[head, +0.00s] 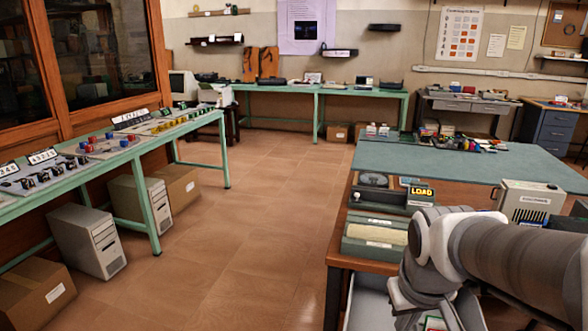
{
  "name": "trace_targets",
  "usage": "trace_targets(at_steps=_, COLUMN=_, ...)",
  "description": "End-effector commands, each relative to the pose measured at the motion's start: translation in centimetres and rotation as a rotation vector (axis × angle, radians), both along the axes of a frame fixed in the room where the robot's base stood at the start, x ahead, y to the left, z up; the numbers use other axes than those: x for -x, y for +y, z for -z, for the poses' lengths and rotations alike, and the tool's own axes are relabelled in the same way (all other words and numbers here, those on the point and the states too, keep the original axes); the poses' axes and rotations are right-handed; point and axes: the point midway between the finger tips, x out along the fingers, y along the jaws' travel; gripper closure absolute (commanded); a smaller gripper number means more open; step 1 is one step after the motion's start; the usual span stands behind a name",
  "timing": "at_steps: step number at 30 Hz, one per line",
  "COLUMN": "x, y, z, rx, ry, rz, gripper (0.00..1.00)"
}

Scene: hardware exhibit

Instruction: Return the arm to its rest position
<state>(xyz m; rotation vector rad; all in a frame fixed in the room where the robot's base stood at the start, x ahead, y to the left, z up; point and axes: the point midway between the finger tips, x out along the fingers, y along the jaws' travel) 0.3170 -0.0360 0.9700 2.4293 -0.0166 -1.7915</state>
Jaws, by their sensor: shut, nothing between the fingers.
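My arm (500,250) reaches in from the right edge in the head view, with a grey ribbed link and a white joint. It hangs in front of the near right end of the teal-topped table (450,165). My gripper, at the lower end of the arm, is not clearly visible; the frame's bottom edge and the arm cut it off.
An open grey drawer (367,305) is below the arm. A green bench (180,135) stands left. The tiled floor (250,220) between is clear.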

Motion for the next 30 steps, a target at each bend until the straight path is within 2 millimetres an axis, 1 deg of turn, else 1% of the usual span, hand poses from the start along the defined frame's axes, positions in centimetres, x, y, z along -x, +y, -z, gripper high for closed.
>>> trace_targets(at_steps=1, x=0.9, y=0.6, z=-1.2, rx=-0.008, ry=-0.032, rz=0.004, gripper=1.0)
trace_targets(at_steps=6, x=3.6, y=2.1, z=-3.8, rx=-0.046, ry=-0.11, rz=0.029, gripper=1.0)
trace_targets(at_steps=14, x=7.4, y=3.8, z=-6.1, rx=-0.116, ry=-0.203, rz=0.051, gripper=1.0)
trace_targets(at_steps=15, x=7.2, y=3.7, z=-7.9, rx=-0.114, ry=-0.195, rz=0.055, gripper=1.0)
trace_targets(at_steps=20, x=7.1, y=3.6, z=-11.3, rx=-0.112, ry=-0.191, rz=0.055, gripper=1.0)
trace_targets(at_steps=27, x=7.1, y=3.6, z=-17.0, rx=-0.112, ry=-0.191, rz=0.054, gripper=1.0)
trace_targets(at_steps=30, x=7.1, y=3.6, z=-18.6, rx=-0.112, ry=-0.191, rz=0.054, gripper=1.0)
